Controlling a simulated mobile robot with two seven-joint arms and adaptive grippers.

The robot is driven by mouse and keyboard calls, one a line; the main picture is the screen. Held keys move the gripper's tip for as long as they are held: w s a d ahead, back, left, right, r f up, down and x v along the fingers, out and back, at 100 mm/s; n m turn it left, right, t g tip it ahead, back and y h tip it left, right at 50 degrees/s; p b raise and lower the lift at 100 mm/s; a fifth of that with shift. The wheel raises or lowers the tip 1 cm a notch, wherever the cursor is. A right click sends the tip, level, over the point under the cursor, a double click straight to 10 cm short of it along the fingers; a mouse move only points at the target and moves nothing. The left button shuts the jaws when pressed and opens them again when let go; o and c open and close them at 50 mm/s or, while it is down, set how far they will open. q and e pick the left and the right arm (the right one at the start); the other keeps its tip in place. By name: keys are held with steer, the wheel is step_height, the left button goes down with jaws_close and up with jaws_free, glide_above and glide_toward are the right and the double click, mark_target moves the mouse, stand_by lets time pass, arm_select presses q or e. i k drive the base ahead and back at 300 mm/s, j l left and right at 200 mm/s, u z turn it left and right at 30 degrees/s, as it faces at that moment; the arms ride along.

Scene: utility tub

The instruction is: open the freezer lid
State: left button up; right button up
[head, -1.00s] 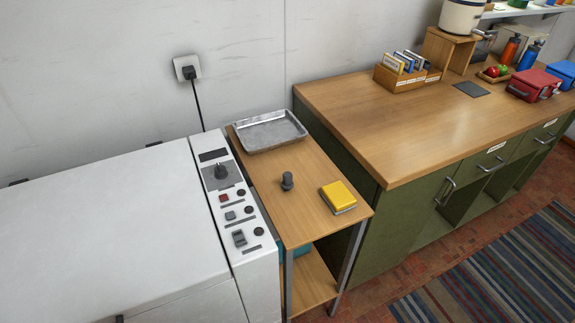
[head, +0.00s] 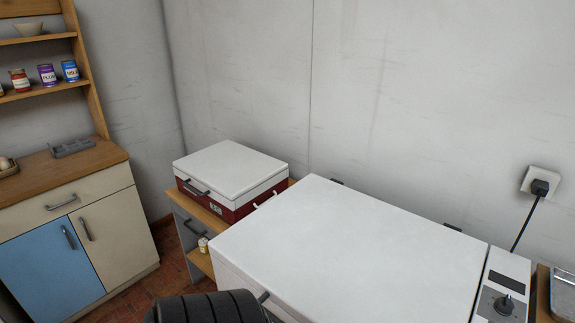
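The large white chest with a flat lid (head: 350,255), which I take for the freezer, fills the lower middle of the head view. Its lid looks shut. Two dark hinge-like pieces show along its back edge by the wall, and a dark handle (head: 263,297) shows at its front edge. A control panel (head: 502,285) with a knob is at its right end. Its lower front is cut off by the picture edge. Neither gripper can be made out in view. A dark ribbed shape covers the bottom edge, left of the handle.
A smaller red box with a shut white lid (head: 232,168) stands on a low wooden stand to the left. A cabinet with blue and cream doors (head: 105,225) is further left, with shelves of tins above. A plug socket (head: 540,182) is on the right wall. Brick floor shows between cabinet and stand.

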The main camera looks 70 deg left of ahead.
mark_target(322, 250)
steer(key=u, duration=1.85)
steer(key=k+l+z, duration=0.15)
steer(key=k+z, duration=0.15)
